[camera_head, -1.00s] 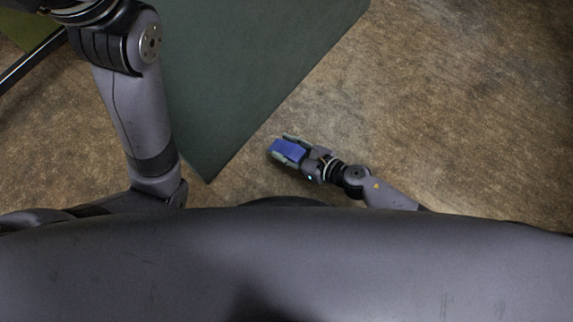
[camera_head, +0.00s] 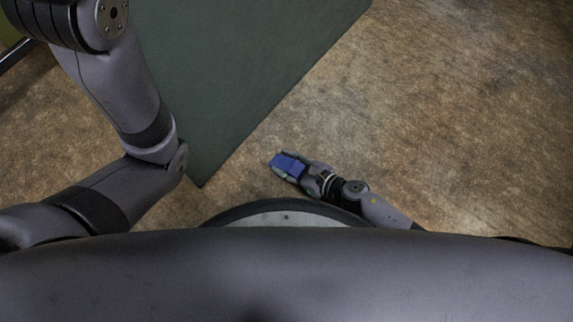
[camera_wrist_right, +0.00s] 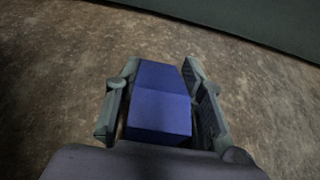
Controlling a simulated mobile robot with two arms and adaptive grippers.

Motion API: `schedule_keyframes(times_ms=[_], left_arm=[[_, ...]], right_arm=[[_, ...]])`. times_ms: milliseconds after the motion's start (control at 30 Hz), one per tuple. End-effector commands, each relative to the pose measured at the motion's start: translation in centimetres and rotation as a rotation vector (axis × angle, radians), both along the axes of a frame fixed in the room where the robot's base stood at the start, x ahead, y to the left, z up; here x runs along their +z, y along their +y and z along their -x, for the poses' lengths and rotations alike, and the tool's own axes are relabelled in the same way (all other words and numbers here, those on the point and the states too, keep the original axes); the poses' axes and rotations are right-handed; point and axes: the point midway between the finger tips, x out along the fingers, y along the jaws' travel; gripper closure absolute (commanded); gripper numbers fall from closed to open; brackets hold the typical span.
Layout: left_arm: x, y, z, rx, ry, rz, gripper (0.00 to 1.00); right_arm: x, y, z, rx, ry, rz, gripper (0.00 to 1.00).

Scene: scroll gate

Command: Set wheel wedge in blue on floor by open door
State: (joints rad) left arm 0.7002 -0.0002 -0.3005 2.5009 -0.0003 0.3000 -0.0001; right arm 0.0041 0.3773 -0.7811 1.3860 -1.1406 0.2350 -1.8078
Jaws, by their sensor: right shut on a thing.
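The blue wheel wedge (camera_head: 288,165) is held in my right gripper (camera_head: 283,163), low over the brown floor near the middle of the head view. In the right wrist view, the wedge (camera_wrist_right: 160,100) sits between the two grey-green fingers, its sloped top facing the camera. Whether its underside touches the floor cannot be told. A large dark green panel (camera_head: 240,70), which looks like the door, stands to the upper left of the wedge, with a strip of floor between them. It also crosses the top of the right wrist view (camera_wrist_right: 265,18). My left gripper is out of view.
Bare brown floor (camera_head: 440,130) is open to the right of the panel and around the wedge. The panel's near corner lies to the left of my right gripper. An olive-green surface and a dark bar show at the far left edge.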

Motion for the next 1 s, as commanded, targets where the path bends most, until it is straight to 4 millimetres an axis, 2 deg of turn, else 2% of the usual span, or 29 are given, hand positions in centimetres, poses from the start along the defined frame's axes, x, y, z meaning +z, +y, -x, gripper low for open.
schedule_keyframes(times_ms=[267,300,567,867,1000], left_arm=[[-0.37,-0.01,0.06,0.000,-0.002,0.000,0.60],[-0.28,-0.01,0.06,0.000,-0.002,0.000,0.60],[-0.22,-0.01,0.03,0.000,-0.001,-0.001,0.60],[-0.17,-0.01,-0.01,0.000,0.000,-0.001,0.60],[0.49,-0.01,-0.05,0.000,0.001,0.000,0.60]], right_arm=[[-0.28,0.03,-0.05,0.000,-0.001,-0.002,0.96],[-0.23,0.01,-0.02,0.000,-0.001,-0.001,0.63],[-0.17,0.01,-0.02,0.000,-0.001,-0.001,0.45],[-0.12,0.00,-0.02,0.000,0.000,0.000,0.44],[0.48,-0.21,0.15,0.000,0.001,0.000,0.44]])
